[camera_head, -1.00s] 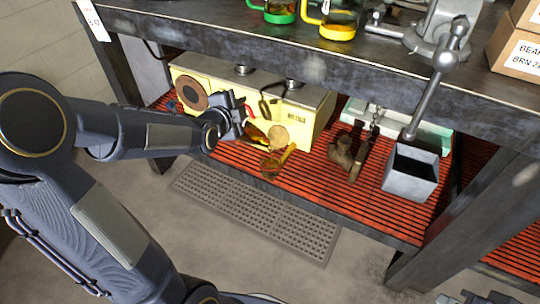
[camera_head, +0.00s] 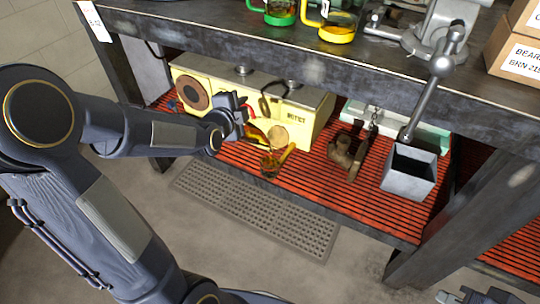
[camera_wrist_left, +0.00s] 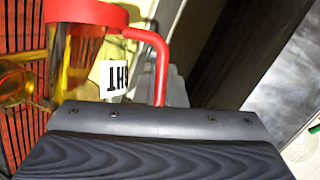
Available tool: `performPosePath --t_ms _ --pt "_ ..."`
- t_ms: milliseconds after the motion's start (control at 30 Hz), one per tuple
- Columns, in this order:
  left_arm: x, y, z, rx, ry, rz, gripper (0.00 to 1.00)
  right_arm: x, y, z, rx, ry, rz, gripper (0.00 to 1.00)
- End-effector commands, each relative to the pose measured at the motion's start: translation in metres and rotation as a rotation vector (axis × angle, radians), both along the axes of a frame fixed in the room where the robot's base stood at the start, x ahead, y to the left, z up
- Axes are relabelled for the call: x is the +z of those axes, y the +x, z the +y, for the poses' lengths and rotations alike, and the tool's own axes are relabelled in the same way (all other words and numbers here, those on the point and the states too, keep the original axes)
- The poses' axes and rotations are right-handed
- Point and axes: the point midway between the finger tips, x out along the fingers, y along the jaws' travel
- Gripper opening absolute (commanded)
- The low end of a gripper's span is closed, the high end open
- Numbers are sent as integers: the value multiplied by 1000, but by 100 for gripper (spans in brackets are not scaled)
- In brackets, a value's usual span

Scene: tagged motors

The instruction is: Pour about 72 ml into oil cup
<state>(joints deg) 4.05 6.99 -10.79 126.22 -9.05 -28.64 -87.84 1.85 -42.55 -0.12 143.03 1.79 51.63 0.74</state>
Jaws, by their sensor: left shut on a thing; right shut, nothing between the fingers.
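My left gripper (camera_head: 240,116) is shut on the red handle of a jug (camera_wrist_left: 160,62) in front of the yellow box. The jug has a red rim, amber oil inside and a white label with black letters. In the head view, only bits of its red and amber parts (camera_head: 256,135) show past the gripper. The oil cup (camera_head: 270,166), small and glass with amber inside, stands on the red slatted shelf just below and right of the jug. Whether oil is flowing cannot be told. My right gripper (camera_head: 482,298) is shut and empty at the bottom right, partly cut off.
A yellow box (camera_head: 308,110) stands behind the jug. A yellowish stick-like piece (camera_head: 287,153) lies by the cup. A brown fitting (camera_head: 341,152) and a grey bin (camera_head: 410,174) are further right. The dark bench top (camera_head: 200,22) overhangs the shelf, with green and yellow jugs above.

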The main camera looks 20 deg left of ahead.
Motion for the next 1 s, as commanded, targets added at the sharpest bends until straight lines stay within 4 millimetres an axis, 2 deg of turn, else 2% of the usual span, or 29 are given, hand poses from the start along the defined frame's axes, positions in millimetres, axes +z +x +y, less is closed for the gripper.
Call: performPosePath --t_ms 467,600,767,1000 --pt "3 -1 -3 0 30 -8 0 6 0 0 0 0 0 0" --pt "-11 0 7 7 -35 6 0 -18 0 0 0 0 0 0" --pt "-17 2 15 10 -114 28 0 -37 0 0 0 0 0 0" --pt "-13 3 22 12 -188 49 0 -37 0 0 0 0 0 0"
